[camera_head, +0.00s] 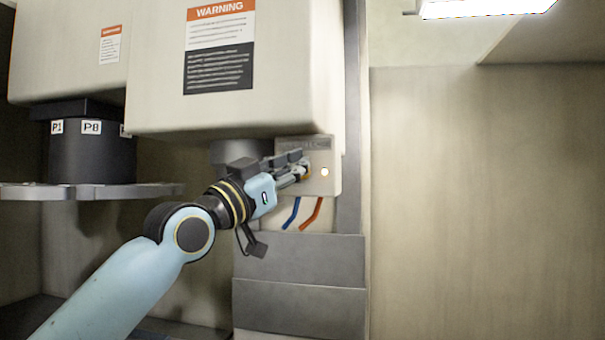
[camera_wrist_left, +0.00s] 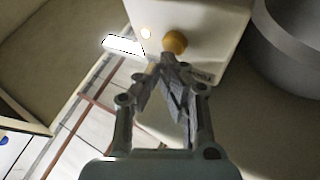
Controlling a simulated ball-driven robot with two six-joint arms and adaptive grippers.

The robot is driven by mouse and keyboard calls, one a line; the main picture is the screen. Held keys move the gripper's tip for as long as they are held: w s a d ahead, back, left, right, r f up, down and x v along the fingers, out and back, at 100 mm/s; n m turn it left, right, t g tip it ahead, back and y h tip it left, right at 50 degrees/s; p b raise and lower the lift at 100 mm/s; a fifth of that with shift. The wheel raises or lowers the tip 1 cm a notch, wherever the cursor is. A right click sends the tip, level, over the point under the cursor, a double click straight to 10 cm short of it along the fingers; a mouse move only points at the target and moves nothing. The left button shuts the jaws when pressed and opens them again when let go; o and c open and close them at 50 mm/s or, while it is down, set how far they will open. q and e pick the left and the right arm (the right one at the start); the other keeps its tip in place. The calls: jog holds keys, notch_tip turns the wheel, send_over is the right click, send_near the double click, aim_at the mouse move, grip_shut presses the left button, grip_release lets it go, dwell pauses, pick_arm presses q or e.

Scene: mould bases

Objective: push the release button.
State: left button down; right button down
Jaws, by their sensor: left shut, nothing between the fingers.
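The release button is a round yellow-orange knob (camera_wrist_left: 175,42) on a pale control box (camera_wrist_left: 210,25) in the left wrist view. In the head view the box (camera_head: 322,184) is fixed under the large machine housing, and the button is mostly hidden behind my fingers. A small lit lamp (camera_wrist_left: 146,33) sits beside the button; it also glows in the head view (camera_head: 324,171). My left gripper (camera_head: 303,168) is shut and empty, its tips close to the button. In the wrist view the tips (camera_wrist_left: 163,60) end just short of the knob's edge; I cannot tell whether they touch it.
The machine housing (camera_head: 235,95) with a warning label overhangs my left arm. A blue cable (camera_head: 291,212) and an orange cable (camera_head: 312,213) hang below the box. A black cylinder (camera_head: 92,155) stands on a grey shelf (camera_head: 90,191) at left. The right side shows a bare wall.

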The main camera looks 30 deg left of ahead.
pick_arm(q)
jog(key=shift+w+a+b, duration=0.15)
jog(key=shift+w+b, duration=0.25)
dwell(0.3)
jog(key=shift+s, duration=0.1)
jog(key=shift+s+d+p, duration=0.25)
jog(key=shift+s+p, duration=0.4)
jog(key=shift+s, duration=0.05)
jog(key=s+p, duration=0.2)
jog(key=s+d+p, duration=0.1)
jog(key=s+p, duration=0.1)
jog(key=shift+s+d, duration=0.15)
jog(key=shift+s, duration=0.25)
jog(key=shift+f, duration=0.1)
dwell(0.8)
